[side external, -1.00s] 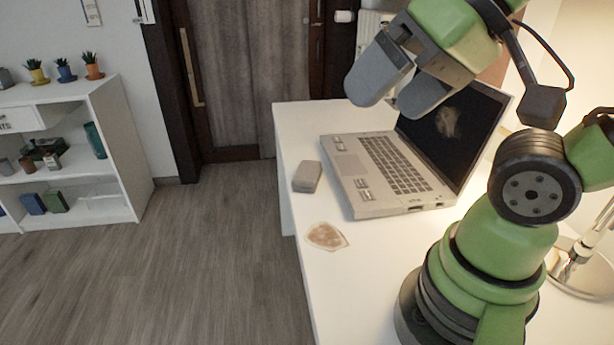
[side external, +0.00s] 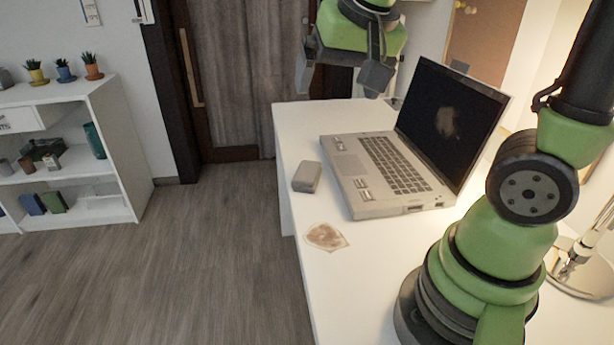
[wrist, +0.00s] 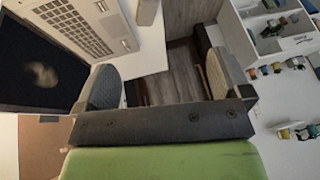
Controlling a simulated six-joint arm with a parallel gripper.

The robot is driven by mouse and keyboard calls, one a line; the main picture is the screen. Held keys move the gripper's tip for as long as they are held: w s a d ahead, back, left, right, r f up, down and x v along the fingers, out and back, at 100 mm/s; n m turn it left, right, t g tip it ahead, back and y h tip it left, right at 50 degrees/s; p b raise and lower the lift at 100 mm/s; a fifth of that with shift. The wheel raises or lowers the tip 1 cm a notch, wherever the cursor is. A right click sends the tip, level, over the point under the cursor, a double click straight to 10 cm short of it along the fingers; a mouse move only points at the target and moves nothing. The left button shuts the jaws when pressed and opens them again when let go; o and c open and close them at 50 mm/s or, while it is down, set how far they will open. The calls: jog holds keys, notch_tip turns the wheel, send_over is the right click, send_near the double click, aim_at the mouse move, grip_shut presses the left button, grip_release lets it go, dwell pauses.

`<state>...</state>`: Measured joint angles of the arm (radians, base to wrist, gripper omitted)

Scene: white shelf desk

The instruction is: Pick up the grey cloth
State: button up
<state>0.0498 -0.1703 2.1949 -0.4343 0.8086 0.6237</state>
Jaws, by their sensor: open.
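A small grey block-like piece (side external: 306,177), which I take for the folded grey cloth, lies on the white desk (side external: 300,120) left of the laptop. Part of it also shows at the top edge of the wrist view (wrist: 147,10). My gripper (side external: 340,78) is above the far end of the desk, well away from the cloth. Its two fingers are spread, with nothing between them in the wrist view (wrist: 163,80).
An open laptop (side external: 390,170) stands right of the cloth, its screen raised. A brown stain-like patch (side external: 326,237) is on the desk nearer the camera. A lamp base (side external: 580,265) stands at right. The desk's left edge is close to the cloth.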

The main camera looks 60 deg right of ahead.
jog(key=w+d+f+m+g+h, duration=0.25)
jog(key=w+d+f, duration=0.35)
jog(key=w+f, duration=0.35)
jog(key=m+h, duration=0.2)
jog(key=m, duration=0.1)
send_near(307, 170)
jog(key=shift+n, duration=0.25)
jog(key=x, duration=0.4)
jog(key=shift+f, duration=0.1)
jog(key=shift+y, duration=0.25)
jog(key=x, duration=0.5)
jog(key=shift+d+f, duration=0.3)
jog(key=c, duration=1.1)
notch_tip(307, 170, up, 10)
jog(key=shift+r, duration=0.1)
